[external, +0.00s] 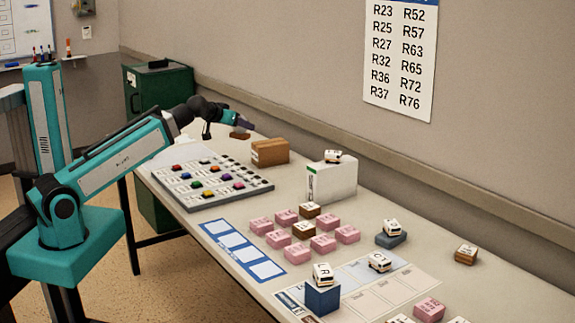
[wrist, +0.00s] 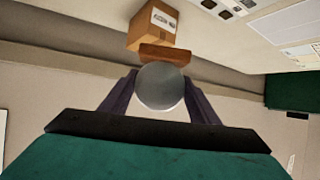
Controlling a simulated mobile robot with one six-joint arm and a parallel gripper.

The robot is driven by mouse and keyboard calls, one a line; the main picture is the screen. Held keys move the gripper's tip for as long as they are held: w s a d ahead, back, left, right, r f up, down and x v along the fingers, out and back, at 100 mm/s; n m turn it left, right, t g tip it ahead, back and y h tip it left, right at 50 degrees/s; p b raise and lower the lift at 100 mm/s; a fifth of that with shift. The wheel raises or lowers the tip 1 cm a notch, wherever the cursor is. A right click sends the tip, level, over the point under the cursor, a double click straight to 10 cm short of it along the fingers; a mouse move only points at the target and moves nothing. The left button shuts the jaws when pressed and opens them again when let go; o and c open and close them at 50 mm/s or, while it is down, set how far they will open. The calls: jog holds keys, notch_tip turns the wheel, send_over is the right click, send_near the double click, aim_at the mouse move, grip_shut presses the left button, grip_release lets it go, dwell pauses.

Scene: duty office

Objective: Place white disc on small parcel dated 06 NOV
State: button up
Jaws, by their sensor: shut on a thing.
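My gripper (external: 236,122) is at the far end of the table, up near the wall. In the wrist view my gripper (wrist: 160,82) is shut on a round, pale grey-white disc (wrist: 160,88), seen face on between the two fingers. A flat brown piece (wrist: 165,55) shows just beyond the disc; it also shows below my gripper in the external view (external: 240,135). I cannot tell whether it is joined to the disc. Small brown parcels (external: 303,229) lie among several pink ones (external: 323,244), and another brown parcel (external: 466,252) lies at the right. Their dates are too small to read.
A cardboard box (external: 270,152) stands near my gripper; it also shows in the wrist view (wrist: 153,24). A board with coloured pieces (external: 212,183), a white box (external: 332,181), a blue block (external: 322,298) and small white van-like pieces (external: 380,262) occupy the table.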

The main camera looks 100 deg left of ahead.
jog(key=shift+w+a+r+p, duration=0.1)
jog(key=shift+w+a+p, duration=0.3)
jog(key=shift+p, duration=3.3)
jog(key=w+a+p, duration=0.1)
jog(key=p, duration=0.5)
jog(key=shift+w+a, duration=0.1)
jog(key=shift+a, duration=0.3)
jog(key=shift+w+a+p, duration=0.1)
jog(key=shift+a+p, duration=0.1)
jog(key=shift+p, duration=0.6)
jog(key=shift+w+a+f+p, duration=0.25)
jog(key=shift+w+a+p, duration=0.35)
jog(key=shift+w+a, duration=0.65)
jog(key=shift+w+a+f+p, duration=0.25)
jog(key=shift+w+a+p, duration=0.45)
jog(key=shift+a, duration=0.9)
jog(key=shift+w+a+f+p, duration=0.25)
jog(key=shift+w+a+p, duration=0.2)
jog(key=shift+w+a, duration=0.9)
jog(key=shift+s+a, duration=0.1)
jog(key=shift+f, duration=0.2)
jog(key=shift+f+p, duration=0.8)
jog(key=shift+f, duration=0.8)
jog(key=shift+f, duration=0.15)
jog(key=o, duration=1.3)
